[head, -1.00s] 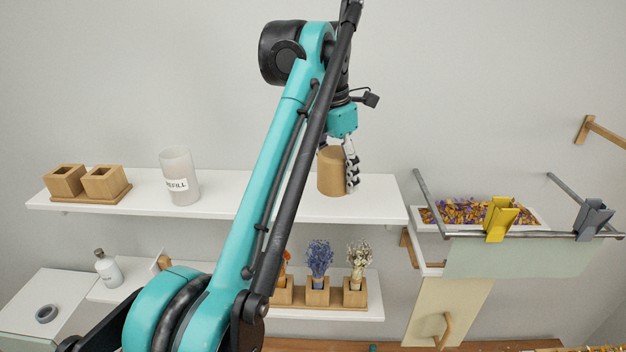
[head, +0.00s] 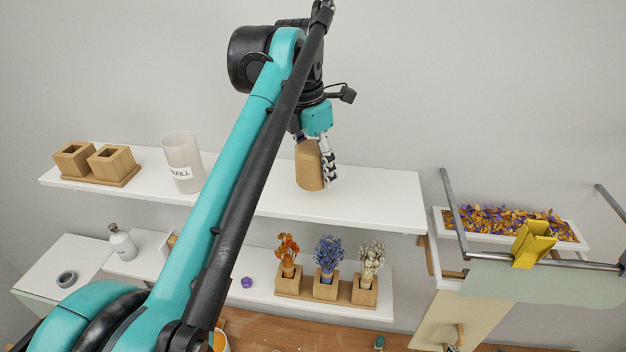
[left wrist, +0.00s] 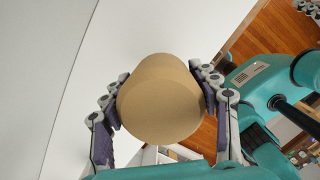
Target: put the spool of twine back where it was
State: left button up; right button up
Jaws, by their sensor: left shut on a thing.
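The spool of twine (head: 309,168) looks like a plain tan cylinder. My left gripper (head: 316,160) is shut on it from above, with fingers on both sides. In the head view the spool is at the right half of the white upper shelf (head: 375,205), leaning slightly. I cannot tell whether its base touches the shelf. In the left wrist view the spool's round end (left wrist: 160,105) fills the space between the fingers. My right gripper is not in view.
A frosted REFILL cup (head: 183,165) and wooden square holders (head: 95,160) stand left on the upper shelf. Dried flowers in a wooden stand (head: 325,290) are on the lower shelf. A tray of petals (head: 510,225) is at right. The upper shelf's right end is clear.

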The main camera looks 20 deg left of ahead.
aim_at(313, 197)
pick_arm(q)
jog(key=shift+a+f, duration=0.2)
jog(key=shift+a, duration=0.05)
jog(key=f, duration=0.1)
jog(key=f+p, duration=0.1)
jog(key=f, duration=0.1)
jog(key=shift+s+f, duration=0.25)
jog(key=shift+s, duration=0.15)
jog(key=shift+f, duration=0.25)
jog(key=shift+w+f, duration=0.1)
jog(key=shift+w, duration=0.15)
jog(key=o, duration=0.8)
jog(key=shift+f, duration=0.1)
jog(key=o, duration=0.4)
jog(key=shift+s, duration=0.15)
jog(key=shift+r, duration=0.2)
